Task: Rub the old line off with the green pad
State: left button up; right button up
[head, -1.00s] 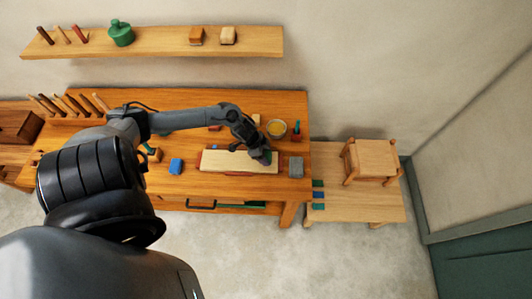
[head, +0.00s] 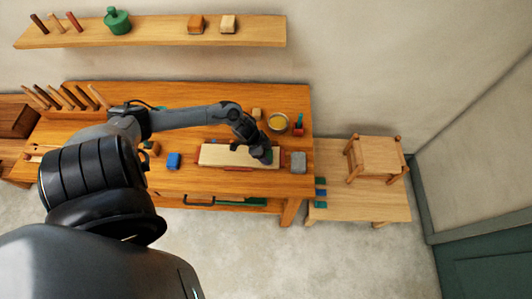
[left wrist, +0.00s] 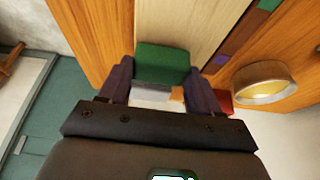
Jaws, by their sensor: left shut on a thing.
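My left gripper (head: 264,157) is over the right end of a pale wooden board (head: 225,155) on the workbench. In the left wrist view the gripper (left wrist: 160,85) is shut on the green pad (left wrist: 163,62), with one dark finger at each side. The pad is over the pale board (left wrist: 180,22); I cannot tell whether it touches the wood. In the head view the pad is mostly hidden by the gripper. I cannot make out the old line on the board. My right gripper is not in view.
A bowl with yellow contents (head: 278,122) and a red container (head: 298,129) stand behind the board's right end. A stool (head: 375,157) stands on a lower platform at right.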

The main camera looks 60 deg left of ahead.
pick_arm(q)
jog(key=shift+f, duration=0.55)
jog(key=shift+w+a, duration=0.1)
jog(key=shift+a, duration=0.05)
dwell(0.4)
jog(key=shift+w+a+r+b, duration=0.15)
jog(key=shift+w+a, duration=0.2)
jog(key=shift+a, duration=0.25)
jog(key=shift+w+a+f+b, duration=0.15)
jog(key=shift+w+a, duration=0.15)
jog(key=shift+a, duration=0.25)
jog(key=shift+s+d+r+p, duration=0.2)
jog(key=shift+s+d+p, duration=0.05)
jog(key=shift+d+p, duration=0.3)
jog(key=shift+s+d+f+p, duration=0.2)
jog(key=shift+s+d+p, duration=0.25)
jog(key=shift+d+p, duration=0.3)
jog(key=shift+w+a+f, duration=0.1)
jog(key=shift+a, duration=0.15)
jog(key=shift+w+a+f+b, duration=0.1)
jog(key=shift+w+a+b, duration=0.15)
jog(key=shift+a, duration=0.3)
jog(key=shift+w+a+b, duration=0.15)
jog(key=shift+w+a, duration=0.1)
jog(key=shift+a, duration=0.3)
